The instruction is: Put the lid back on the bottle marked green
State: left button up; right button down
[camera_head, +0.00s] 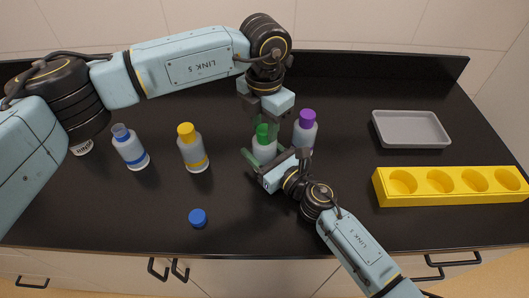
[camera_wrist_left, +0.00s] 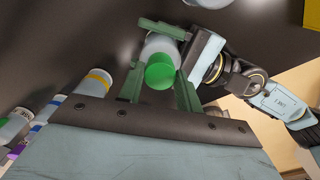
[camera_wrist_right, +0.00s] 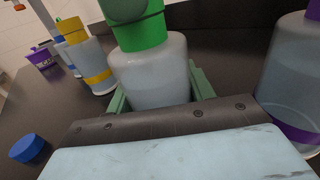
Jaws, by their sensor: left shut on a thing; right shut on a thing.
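The green-marked bottle (camera_head: 264,153) stands upright at the middle of the counter, its green lid (camera_head: 263,133) on top. In the right wrist view the lid (camera_wrist_right: 145,33) appears to sit straight on the bottle's neck, with no gap visible. My left gripper (camera_head: 265,117) comes from above and is shut on the lid; in the left wrist view its fingers (camera_wrist_left: 160,88) flank the lid. My right gripper (camera_head: 258,166) is shut around the bottle's body (camera_wrist_right: 155,75) from the front. The bottle's green band is hidden.
A purple-lidded bottle (camera_head: 305,130) stands close at right. A yellow-lidded bottle (camera_head: 193,150) and a lidless blue-banded bottle (camera_head: 130,148) stand left. A blue lid (camera_head: 198,217) lies in front. A grey tray (camera_head: 411,144) and yellow holed rack (camera_head: 450,198) are right. My left arm partly hides another labelled container (camera_head: 82,148).

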pick_arm(q)
jog(key=shift+c, duration=0.6)
jog(key=o, duration=1.2)
jog(key=shift+c, duration=0.2)
jog(key=shift+r, duration=0.1)
notch_tip(320, 180, up, 12)
pick_arm(e)
jog(key=shift+c, duration=2.4)
grip_release()
